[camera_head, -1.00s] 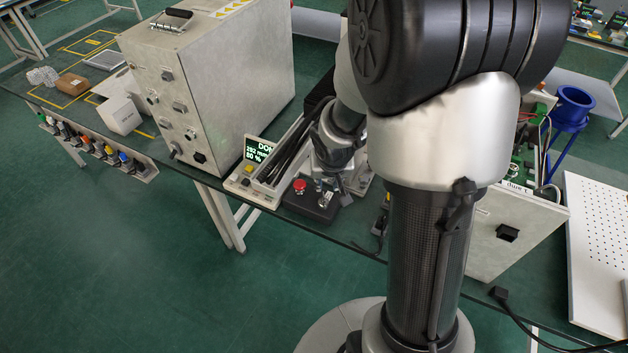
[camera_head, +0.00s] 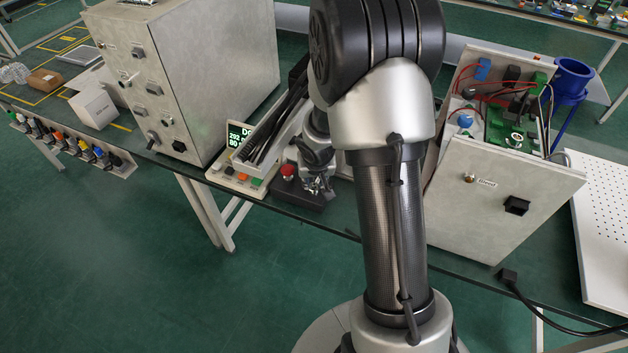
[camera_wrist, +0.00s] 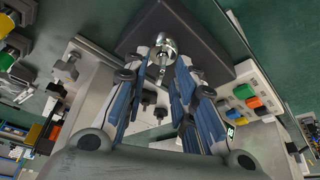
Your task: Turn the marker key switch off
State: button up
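A dark switch box (camera_head: 305,198) sits at the table's front edge, with a red button (camera_head: 288,172) on its left part. In the wrist view the dark box (camera_wrist: 212,45) carries a round metal key switch with a key (camera_wrist: 165,50). My gripper (camera_head: 317,183) is low over the right part of the box. In the wrist view my gripper (camera_wrist: 164,72) has its two blue-padded fingers apart, one on each side of the key. I cannot tell whether either finger touches it. The key's exact angle is not clear, and the gripper mostly hides it in the head view.
A control panel with a green-lit display (camera_head: 238,135) and coloured buttons stands left of the box, beside a tray of dark rods (camera_head: 272,130). A large grey cabinet (camera_head: 200,80) stands further left. An open electronics case (camera_head: 480,205) stands right of my arm.

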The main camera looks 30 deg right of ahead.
jog(key=shift+c, duration=0.5)
grip_shut()
